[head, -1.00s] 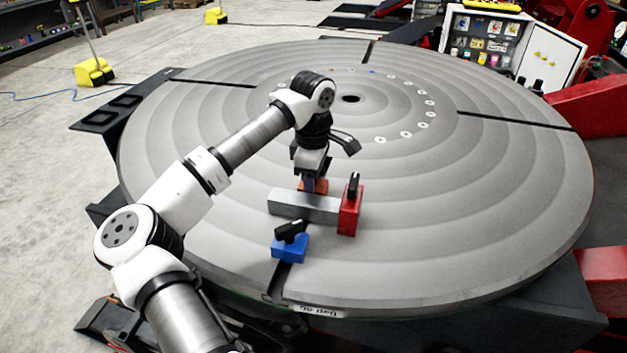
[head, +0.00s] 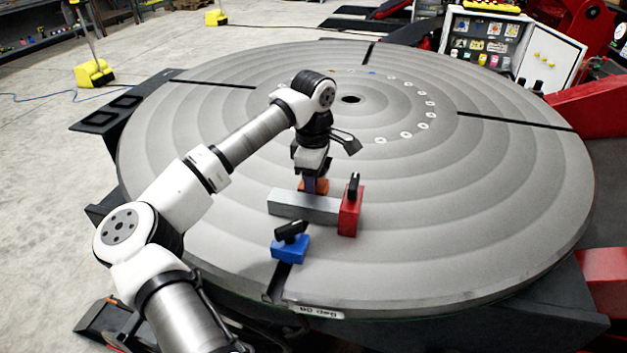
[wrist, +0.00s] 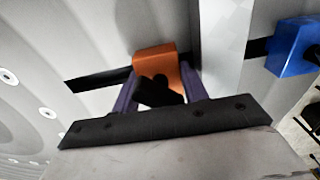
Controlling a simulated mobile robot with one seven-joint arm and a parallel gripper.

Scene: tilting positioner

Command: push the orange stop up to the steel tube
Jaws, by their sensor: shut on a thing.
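The orange stop (head: 321,186) sits in a slot of the round table, just behind the steel tube (head: 290,204), and is partly hidden by my gripper (head: 311,183). In the wrist view the orange stop (wrist: 155,62) has a black knob (wrist: 158,92) between the purple fingers of my gripper (wrist: 159,82), which is shut on it. The steel tube (wrist: 222,50) lies across the slot to the right of the stop. A narrow dark strip of slot shows between stop and tube; they look slightly apart.
A red block with a black handle (head: 350,212) stands at the tube's right end. A blue stop (head: 289,248), also in the wrist view (wrist: 290,48), sits in the slot on the tube's near side. The surrounding round table (head: 460,210) is mostly clear.

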